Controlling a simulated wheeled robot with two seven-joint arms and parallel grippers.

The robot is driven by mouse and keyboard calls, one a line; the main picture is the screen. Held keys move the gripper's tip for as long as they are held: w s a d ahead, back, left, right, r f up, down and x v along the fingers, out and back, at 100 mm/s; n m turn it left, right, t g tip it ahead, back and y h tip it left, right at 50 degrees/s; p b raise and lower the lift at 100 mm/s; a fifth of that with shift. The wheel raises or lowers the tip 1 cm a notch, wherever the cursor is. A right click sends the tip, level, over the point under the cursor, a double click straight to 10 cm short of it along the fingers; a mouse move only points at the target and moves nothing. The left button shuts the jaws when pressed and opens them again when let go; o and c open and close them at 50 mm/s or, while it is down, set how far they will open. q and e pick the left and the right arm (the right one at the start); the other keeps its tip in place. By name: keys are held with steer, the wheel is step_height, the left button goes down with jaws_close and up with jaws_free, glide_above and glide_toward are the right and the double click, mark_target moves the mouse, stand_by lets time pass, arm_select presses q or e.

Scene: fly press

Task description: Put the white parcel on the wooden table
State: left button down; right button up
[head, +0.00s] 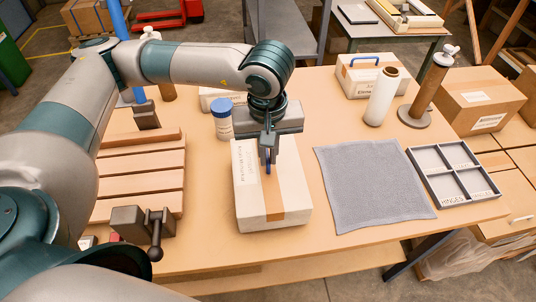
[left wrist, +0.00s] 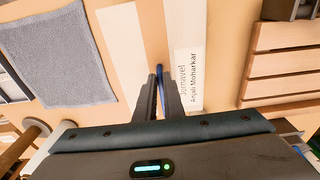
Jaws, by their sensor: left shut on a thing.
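A white parcel (head: 258,195) with a tan band, a name label and a blue handle (head: 267,168) is at the front middle of the wooden table (head: 300,255). My left gripper (head: 269,153) is over the parcel, its fingers shut on the blue handle. In the left wrist view the fingers (left wrist: 158,90) close on the handle above the white parcel (left wrist: 125,40). The parcel is level; whether its underside touches the table is hard to tell. My right gripper is in neither view.
A grey cloth (head: 370,185) lies right of the parcel, with a grey compartment tray (head: 452,172) beyond. A slatted wooden rack and vise (head: 140,225) stand left. A blue-lidded jar (head: 222,120), another white parcel (head: 365,78) and a white roll (head: 382,98) stand behind.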

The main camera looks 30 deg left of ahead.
mark_target(268, 176)
arm_select(q)
steer(key=shift+f, duration=0.75)
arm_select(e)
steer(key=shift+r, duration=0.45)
arm_select(q)
steer(key=shift+f, duration=0.15)
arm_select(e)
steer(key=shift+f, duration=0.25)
arm_select(q)
steer(key=c, duration=1.9)
jaws_free()
steer(key=shift+o, duration=0.2)
steer(key=shift+r, duration=0.2)
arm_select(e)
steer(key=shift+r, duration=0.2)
